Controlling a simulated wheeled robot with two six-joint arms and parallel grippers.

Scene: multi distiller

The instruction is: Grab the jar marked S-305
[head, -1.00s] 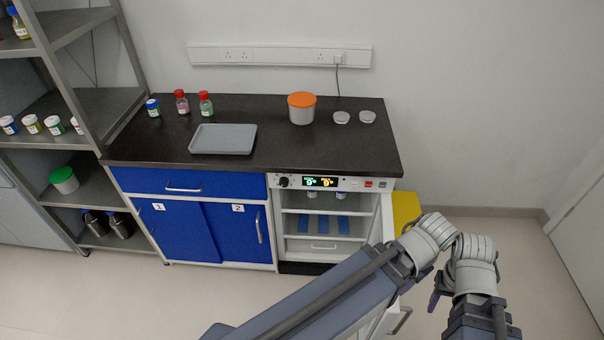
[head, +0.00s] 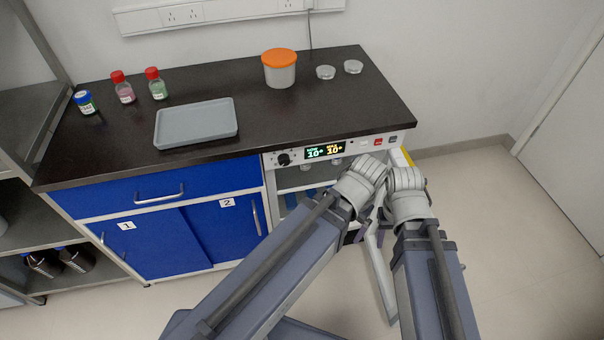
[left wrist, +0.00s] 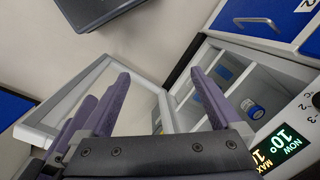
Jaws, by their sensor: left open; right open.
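Two jars show inside the open cabinet in the left wrist view. No label is legible, so I cannot tell which is S-305. My left gripper (left wrist: 160,82) is open and empty before the cabinet, its fingers apart from the jars. In the head view its fingers are hidden behind my arm. My right gripper (head: 362,228) is mostly hidden by my arms; a dark purple part shows beside the open door, and it is open.
The cabinet (head: 292,180) has a display (head: 325,150) and shelves; its open door (head: 383,275) stands out near both arms. On the black counter (head: 200,90) are a grey tray (head: 196,122), an orange-lidded tub (head: 280,70) and several small bottles. Floor to the right is clear.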

